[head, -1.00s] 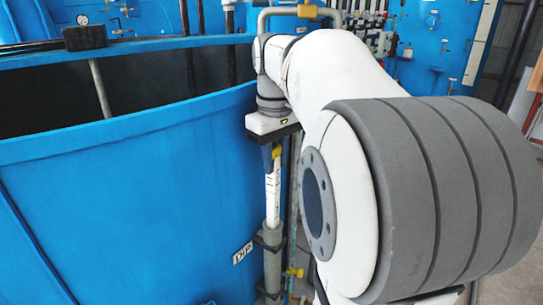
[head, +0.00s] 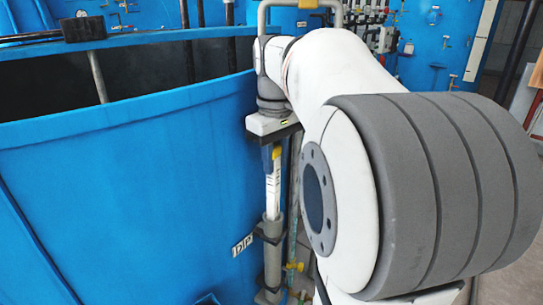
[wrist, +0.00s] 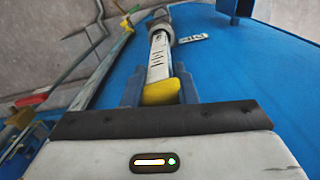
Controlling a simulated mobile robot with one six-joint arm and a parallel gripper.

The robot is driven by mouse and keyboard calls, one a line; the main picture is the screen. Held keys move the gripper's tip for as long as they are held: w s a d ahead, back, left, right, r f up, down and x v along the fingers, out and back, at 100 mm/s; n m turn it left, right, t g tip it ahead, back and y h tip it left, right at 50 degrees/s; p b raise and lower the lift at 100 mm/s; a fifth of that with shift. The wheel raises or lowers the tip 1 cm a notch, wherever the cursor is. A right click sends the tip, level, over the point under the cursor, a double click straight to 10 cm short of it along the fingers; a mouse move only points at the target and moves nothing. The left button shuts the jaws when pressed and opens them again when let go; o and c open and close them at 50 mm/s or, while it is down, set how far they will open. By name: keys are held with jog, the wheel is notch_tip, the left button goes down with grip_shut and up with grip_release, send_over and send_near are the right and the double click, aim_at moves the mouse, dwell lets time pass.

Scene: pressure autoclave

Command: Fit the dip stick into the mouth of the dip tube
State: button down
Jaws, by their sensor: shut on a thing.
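The dip stick (head: 272,188) is a white strip with black marks and a yellow grip end; it also shows in the wrist view (wrist: 159,58). My gripper (head: 271,155) is shut on its yellow end and holds it nearly upright beside the blue tank. In the wrist view my gripper (wrist: 160,94) has a blue finger on each side of the yellow end. The grey dip tube (head: 272,262) stands directly below, with its mouth around the stick's lower part. The stick's lower tip is hidden, seemingly inside the tube mouth (wrist: 160,24).
The large blue tank (head: 120,190) is close on the left, with a DIP label (head: 243,245) beside the tube. A thin pipe with a yellow valve (head: 294,266) runs close on the tube's right. Blue panels with gauges stand behind.

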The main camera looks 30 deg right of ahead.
aim_at(275, 192)
jog(key=shift+f+b, duration=3)
jog(key=shift+f, duration=1.5)
jog(key=c, duration=1.1)
grip_release()
jog(key=shift+r, duration=0.1)
notch_tip(275, 192, up, 8)
jog(key=shift+f+p, duration=0.15)
jog(key=shift+p, duration=0.6)
jog(key=shift+s, duration=0.1)
